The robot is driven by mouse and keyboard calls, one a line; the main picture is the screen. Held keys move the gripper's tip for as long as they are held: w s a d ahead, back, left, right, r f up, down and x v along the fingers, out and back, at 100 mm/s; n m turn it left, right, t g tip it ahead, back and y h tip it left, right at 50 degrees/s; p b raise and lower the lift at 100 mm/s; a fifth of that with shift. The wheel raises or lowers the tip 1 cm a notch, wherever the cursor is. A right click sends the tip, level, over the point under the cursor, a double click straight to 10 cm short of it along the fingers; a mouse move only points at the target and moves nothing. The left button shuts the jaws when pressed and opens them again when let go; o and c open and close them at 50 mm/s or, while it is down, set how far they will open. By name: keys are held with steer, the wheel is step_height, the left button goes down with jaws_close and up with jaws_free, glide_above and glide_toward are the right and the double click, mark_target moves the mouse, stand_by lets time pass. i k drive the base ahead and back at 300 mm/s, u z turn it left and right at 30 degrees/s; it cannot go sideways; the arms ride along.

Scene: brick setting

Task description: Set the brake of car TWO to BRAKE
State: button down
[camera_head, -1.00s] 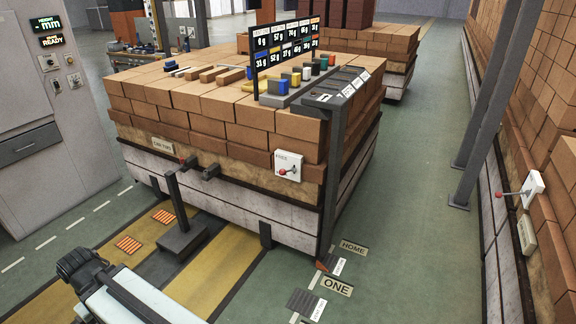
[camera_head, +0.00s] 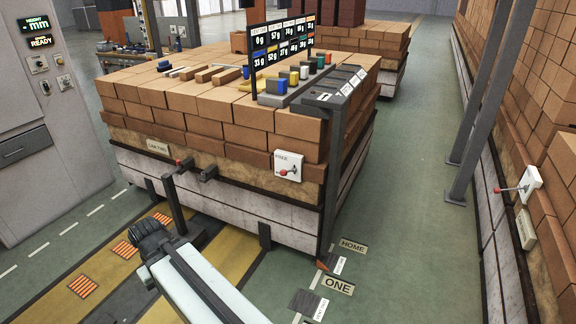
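Car TWO is a brick-loaded car with a "CAR TWO" plate (camera_head: 157,146) on its left front. A white switch plate (camera_head: 288,166) is on its front right, with a small red-knobbed lever; its upper label looks like "FREE" but is small.
A second white plate with a red-knobbed lever (camera_head: 520,190) is on the right-hand brick stack. Dark steel posts (camera_head: 482,110) stand before that stack. A grey control cabinet (camera_head: 45,110) is at left. Floor plates "HOME" (camera_head: 353,246) and "ONE" (camera_head: 337,286) lie right of my arm.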

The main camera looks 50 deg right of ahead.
mark_target(283, 172)
steer(key=i, duration=1)
